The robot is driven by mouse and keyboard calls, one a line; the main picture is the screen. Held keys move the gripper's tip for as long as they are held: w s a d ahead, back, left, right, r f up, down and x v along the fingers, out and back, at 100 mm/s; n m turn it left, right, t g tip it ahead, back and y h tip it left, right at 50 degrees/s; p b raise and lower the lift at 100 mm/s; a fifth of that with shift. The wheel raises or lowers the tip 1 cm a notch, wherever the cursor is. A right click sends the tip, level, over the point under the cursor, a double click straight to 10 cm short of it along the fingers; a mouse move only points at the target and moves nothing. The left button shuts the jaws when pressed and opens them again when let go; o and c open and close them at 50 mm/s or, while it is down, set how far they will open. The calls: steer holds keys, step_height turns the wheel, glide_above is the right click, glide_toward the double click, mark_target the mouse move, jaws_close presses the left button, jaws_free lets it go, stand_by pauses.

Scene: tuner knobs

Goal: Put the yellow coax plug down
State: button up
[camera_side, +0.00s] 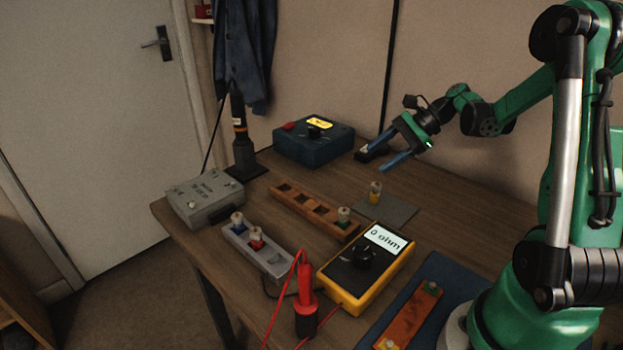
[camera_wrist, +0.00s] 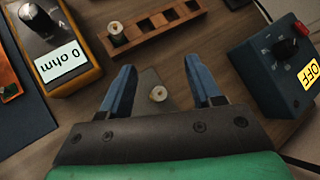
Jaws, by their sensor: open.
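The yellow coax plug (camera_side: 375,194) stands upright on a small grey mat (camera_side: 398,211) on the table, with a pale top and a yellow band. It also shows from above in the wrist view (camera_wrist: 158,94), between my fingers in the picture and touching neither. My gripper (camera_side: 380,158) is open and empty. In the side view it is above and beyond the plug, clear of it. Its two blue fingers are spread wide in the wrist view (camera_wrist: 160,68).
A wooden rack (camera_side: 289,198) holds a green-banded plug (camera_side: 344,216). A grey holder (camera_side: 268,260) has blue and red plugs. A yellow meter (camera_side: 340,285) reads 0 ohm. A dark blue box (camera_side: 300,148) stands at the back, a grey box (camera_side: 203,203) at left. A red probe (camera_side: 305,285) stands in front.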

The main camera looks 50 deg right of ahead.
steer(key=s+a+r+n+h, duration=0.1)
steer(key=s+a+n+h, duration=0.1)
steer(key=a+n, duration=0.6)
steer(key=s+a+r+n+h, duration=0.2)
steer(key=a+n+h, duration=0.3)
steer(key=a+n, duration=0.4)
steer(key=n, duration=0.4)
steer(key=shift+a+r+t, duration=0.15)
steer(key=shift+r+t, duration=0.1)
steer(key=shift+t, duration=0.15)
